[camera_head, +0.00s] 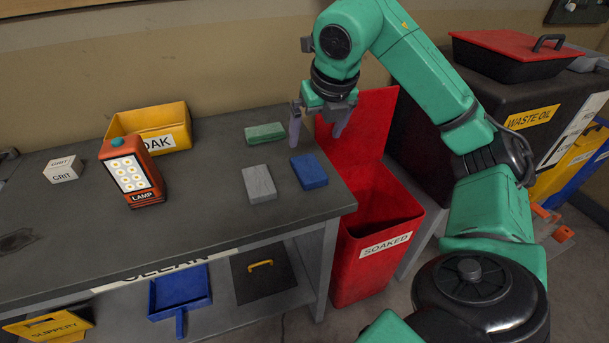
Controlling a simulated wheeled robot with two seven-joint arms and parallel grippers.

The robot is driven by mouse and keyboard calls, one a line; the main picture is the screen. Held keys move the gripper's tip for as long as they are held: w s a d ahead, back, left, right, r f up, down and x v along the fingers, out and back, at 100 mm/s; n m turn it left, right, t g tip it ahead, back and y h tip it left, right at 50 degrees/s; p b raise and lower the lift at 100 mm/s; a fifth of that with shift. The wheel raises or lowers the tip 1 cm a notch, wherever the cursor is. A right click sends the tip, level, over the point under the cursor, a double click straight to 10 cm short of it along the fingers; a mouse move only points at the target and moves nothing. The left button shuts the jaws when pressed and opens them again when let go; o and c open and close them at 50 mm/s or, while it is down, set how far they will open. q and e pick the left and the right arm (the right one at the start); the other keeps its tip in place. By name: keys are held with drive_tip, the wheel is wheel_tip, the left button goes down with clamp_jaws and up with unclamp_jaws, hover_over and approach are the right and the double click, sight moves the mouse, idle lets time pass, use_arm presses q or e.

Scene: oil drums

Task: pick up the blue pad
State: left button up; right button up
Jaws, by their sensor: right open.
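The blue pad (309,171) lies flat on the dark bench top near its right end. A grey pad (259,184) lies to its left and a green pad (265,133) lies behind. My right gripper (318,140) points down above the right end of the bench, over and behind the blue pad. Its two fingers are apart and nothing is between them. It does not touch the blue pad. My left gripper is not in view.
A red bin labelled SOAKED (378,229) stands against the bench's right end, its lid raised. An orange lamp (132,172), a yellow OAK box (153,125) and a white GRIT box (63,169) stand on the left. The bench front is clear.

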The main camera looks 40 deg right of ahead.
drive_tip(key=x, duration=1.2)
drive_tip(key=shift+w+r, duration=0.1)
drive_tip(key=shift+w, duration=0.05)
use_arm(q)
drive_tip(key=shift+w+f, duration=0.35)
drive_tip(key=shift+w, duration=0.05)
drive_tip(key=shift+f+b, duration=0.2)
drive_tip(key=shift+b, duration=0.15)
use_arm(e)
drive_tip(key=shift+f, duration=0.2)
drive_tip(key=c, duration=1.3)
drive_tip(key=shift+o, duration=0.2)
drive_tip(key=shift+r+p, duration=0.35)
drive_tip(key=shift+r, duration=0.1)
wheel_tip(320, 180, up, 14)
drive_tip(key=p, duration=0.3)
use_arm(q)
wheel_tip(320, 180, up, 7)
drive_tip(key=p, duration=0.3)
use_arm(e)
wheel_tip(320, 180, up, 6)
hover_over(307, 164)
drive_tip(key=shift+f, duration=0.2)
